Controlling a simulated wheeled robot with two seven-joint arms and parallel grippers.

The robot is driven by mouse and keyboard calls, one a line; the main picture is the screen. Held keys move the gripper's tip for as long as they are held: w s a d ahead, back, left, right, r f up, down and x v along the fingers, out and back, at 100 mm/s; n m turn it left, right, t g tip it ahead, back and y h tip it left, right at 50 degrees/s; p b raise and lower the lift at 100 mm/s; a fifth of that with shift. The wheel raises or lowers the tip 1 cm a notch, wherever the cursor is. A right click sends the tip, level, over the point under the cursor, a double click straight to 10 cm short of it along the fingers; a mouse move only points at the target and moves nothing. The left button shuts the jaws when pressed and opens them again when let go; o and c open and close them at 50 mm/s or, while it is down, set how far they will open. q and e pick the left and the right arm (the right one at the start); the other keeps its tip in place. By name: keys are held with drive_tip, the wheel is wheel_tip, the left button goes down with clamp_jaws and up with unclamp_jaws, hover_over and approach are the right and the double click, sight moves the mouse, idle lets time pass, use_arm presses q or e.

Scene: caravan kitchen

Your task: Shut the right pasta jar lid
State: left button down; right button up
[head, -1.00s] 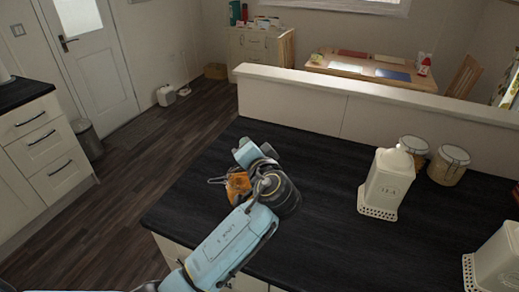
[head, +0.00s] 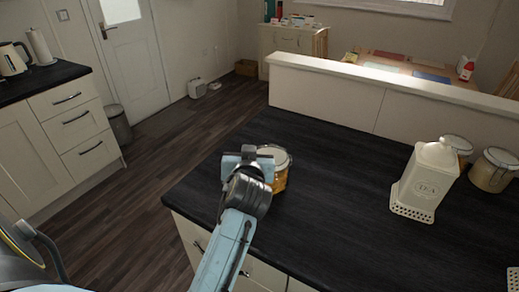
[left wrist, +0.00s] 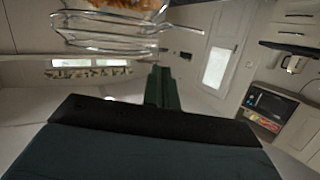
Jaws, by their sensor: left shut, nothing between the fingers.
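A glass jar (head: 281,178) with orange-brown contents stands on the dark worktop. Its round pale top (head: 275,158) looks level and lies over the mouth; whether it is fully down or clasped I cannot tell. My left gripper (head: 247,158) is at the jar's left side and hides part of it. In the left wrist view, the jar's clear glass rims and orange contents (left wrist: 115,18) show at the top edge. The left gripper's dark fingers (left wrist: 159,80) are together with nothing between them. Contact with the jar cannot be made out. My right gripper is not in view.
A white TEA canister (head: 428,180) stands to the right, with two pale-topped jars (head: 457,147) (head: 494,170) behind it. A low white wall (head: 370,95) runs along the worktop's back. The worktop between jar and canister (head: 350,185) is clear.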

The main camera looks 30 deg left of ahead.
use_arm(q)
drive_tip(key=shift+s+a+f+n, duration=0.15)
drive_tip(key=shift+a+f+n, duration=0.05)
drive_tip(key=shift+f+n, duration=0.4)
drive_tip(key=shift+f+b, duration=0.1)
drive_tip(key=shift+b, duration=0.2)
drive_tip(key=shift+d, duration=0.1)
drive_tip(key=v, duration=0.7)
drive_tip(key=shift+s, duration=0.25)
